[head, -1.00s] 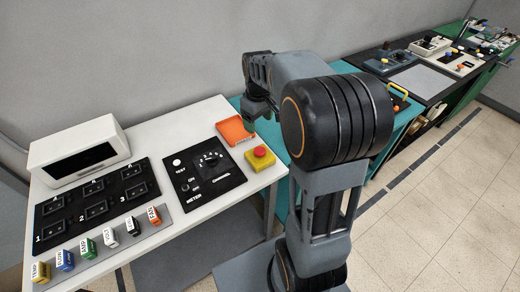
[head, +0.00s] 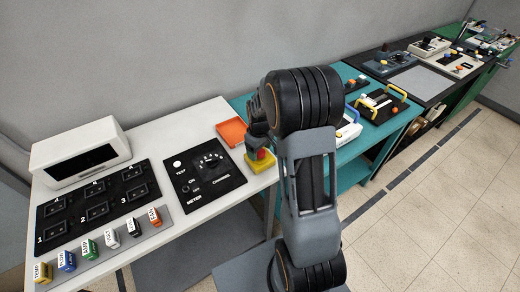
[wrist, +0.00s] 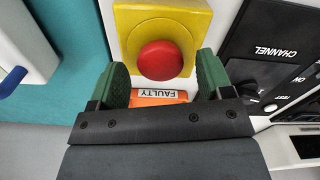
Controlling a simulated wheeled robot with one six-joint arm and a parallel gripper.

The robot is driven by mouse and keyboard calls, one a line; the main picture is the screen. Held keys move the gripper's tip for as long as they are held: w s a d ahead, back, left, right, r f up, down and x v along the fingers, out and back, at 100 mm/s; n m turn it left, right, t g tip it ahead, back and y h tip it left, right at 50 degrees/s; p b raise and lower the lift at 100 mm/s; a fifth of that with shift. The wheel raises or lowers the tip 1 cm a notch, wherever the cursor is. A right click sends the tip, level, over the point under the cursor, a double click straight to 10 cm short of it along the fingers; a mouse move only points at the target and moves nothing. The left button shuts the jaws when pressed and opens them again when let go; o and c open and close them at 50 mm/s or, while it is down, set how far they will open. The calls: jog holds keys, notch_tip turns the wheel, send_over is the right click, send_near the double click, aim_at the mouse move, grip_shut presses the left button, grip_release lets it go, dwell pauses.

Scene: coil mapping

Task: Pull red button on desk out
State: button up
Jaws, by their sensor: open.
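The red button (head: 262,154) is a round cap on a yellow box (head: 261,168) at the right end of the white desk (head: 215,115). In the wrist view the red button (wrist: 160,58) sits on its yellow base (wrist: 135,18). My gripper (wrist: 161,70) is open, with one green finger on each side of the button. No clear contact shows; I cannot tell how far the fingers reach down beside the cap. In the head view my arm end is over the box and partly covers it, so the fingertips are hidden there.
An orange tray (head: 231,132) lies just behind the button box; its FAULTY label (wrist: 165,94) shows between my fingers. A black meter panel (head: 203,178) is to the left. A teal table (head: 350,172) with devices stands to the right.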

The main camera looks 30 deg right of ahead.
jog(key=shift+f, duration=0.25)
jog(key=c, duration=1.3)
notch_tip(320, 180, up, 2)
jog(key=shift+r+p, duration=0.1)
jog(key=shift+p, duration=0.35)
jog(key=o, duration=1.3)
notch_tip(320, 180, up, 14)
jog(key=b, duration=0.1)
jog(key=shift+f, duration=0.2)
